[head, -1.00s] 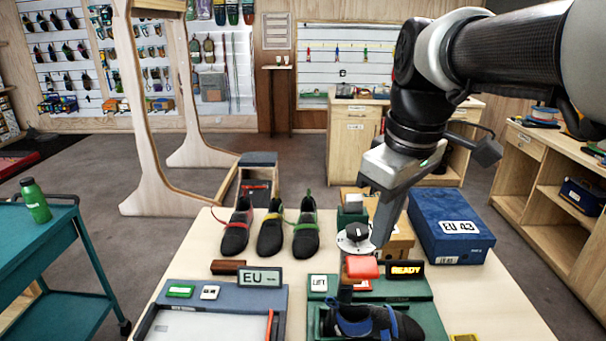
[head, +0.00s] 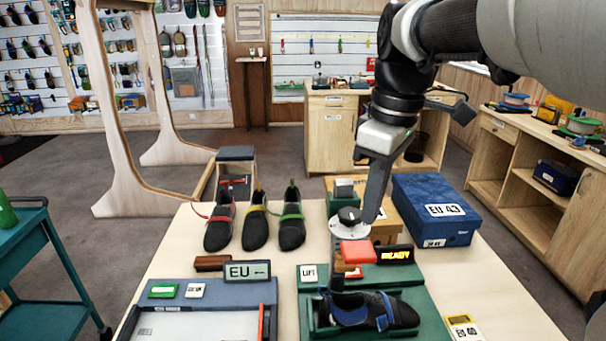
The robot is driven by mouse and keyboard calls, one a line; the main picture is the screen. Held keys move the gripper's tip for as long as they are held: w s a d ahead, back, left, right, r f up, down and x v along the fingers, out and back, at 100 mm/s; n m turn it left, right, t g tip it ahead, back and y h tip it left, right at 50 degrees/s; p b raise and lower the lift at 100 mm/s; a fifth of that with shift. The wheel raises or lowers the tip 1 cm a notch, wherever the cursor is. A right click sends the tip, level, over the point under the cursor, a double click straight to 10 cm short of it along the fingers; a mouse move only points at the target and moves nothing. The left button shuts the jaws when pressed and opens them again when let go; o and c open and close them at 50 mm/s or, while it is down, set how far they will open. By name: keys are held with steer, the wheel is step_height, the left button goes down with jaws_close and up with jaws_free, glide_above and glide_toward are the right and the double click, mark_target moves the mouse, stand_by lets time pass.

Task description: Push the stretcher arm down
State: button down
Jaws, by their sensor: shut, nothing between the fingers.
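The shoe stretcher is a green machine (head: 436,325) on the front right of the table. Its arm ends in a red pad (head: 358,253), which appears raised above the base, with a white dial with a black knob (head: 349,222) behind it. A black and blue climbing shoe (head: 366,311) sits in the green cradle below. The stretcher's display (head: 396,256) reads READY. My gripper (head: 371,217) points down, shut and empty, just right of the dial and behind the red pad. I cannot tell if its tips touch the dial.
Three climbing shoes (head: 255,222) stand at the back left of the table. A blue EU 43 box (head: 431,205) stands behind right, next to a cardboard box (head: 385,229). A sizing device with an EU display (head: 247,271) lies left. The table's right front is mostly clear.

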steer(key=shift+w+a+f+b, duration=0.1)
steer(key=shift+a+f+b, duration=0.05)
steer(key=shift+f+b, duration=1.25)
steer(key=shift+w+a+f+b, duration=0.1)
steer(key=shift+f+b, duration=0.95)
steer(key=shift+f, duration=0.65)
step_height(320, 180, down, 14)
steer(key=s+d+b, duration=0.2)
steer(key=b, duration=0.7)
steer(key=shift+d+r, duration=0.15)
steer(key=shift+d, duration=0.05)
steer(key=p, duration=0.6)
glide_toward(360, 250)
steer(key=s+d+f, duration=0.2)
steer(key=d, duration=0.1)
steer(key=shift+s+d+f, duration=0.15)
